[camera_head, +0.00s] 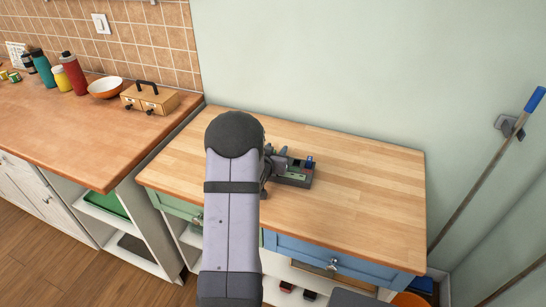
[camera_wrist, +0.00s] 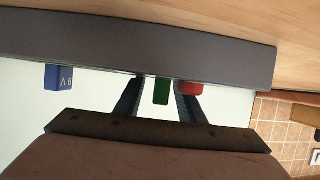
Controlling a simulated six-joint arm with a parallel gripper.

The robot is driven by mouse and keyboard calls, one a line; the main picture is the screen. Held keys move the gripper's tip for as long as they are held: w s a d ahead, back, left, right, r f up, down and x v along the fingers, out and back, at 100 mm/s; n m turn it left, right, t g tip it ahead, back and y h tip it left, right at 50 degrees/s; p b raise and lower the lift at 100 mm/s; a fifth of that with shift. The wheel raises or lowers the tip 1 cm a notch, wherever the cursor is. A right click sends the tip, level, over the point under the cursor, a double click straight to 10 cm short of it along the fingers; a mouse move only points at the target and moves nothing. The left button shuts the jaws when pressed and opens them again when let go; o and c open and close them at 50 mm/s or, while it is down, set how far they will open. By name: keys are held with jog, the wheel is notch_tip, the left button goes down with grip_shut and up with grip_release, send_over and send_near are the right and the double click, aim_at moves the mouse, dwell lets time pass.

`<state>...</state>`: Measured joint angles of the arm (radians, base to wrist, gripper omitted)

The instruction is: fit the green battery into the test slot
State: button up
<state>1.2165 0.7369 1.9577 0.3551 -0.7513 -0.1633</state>
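In the wrist view the green battery (camera_wrist: 161,92) shows as a narrow green block against the edge of a long dark grey body, probably the tester (camera_wrist: 60,35). The two dark fingers of my gripper (camera_wrist: 160,97) reach towards that body, one on each side of the green block. Pale gaps show between block and fingers, so the gripper looks open. In the head view my arm hides most of the gripper, which is beside the dark tester (camera_head: 296,181) on the wooden worktop. The test slot cannot be made out clearly.
A blue 9V battery (camera_wrist: 58,77) and a red battery (camera_wrist: 190,87) also stand at the grey body, the red one close by a finger. The worktop (camera_head: 365,200) is clear to the right. A wooden box (camera_head: 150,100) and a bowl (camera_head: 105,88) stand on the left counter.

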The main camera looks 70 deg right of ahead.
grip_shut()
jog(key=s+r+b, duration=0.4)
jog(key=r, duration=0.6)
jog(key=shift+d+f, duration=0.2)
jog(key=shift+f, duration=4.65)
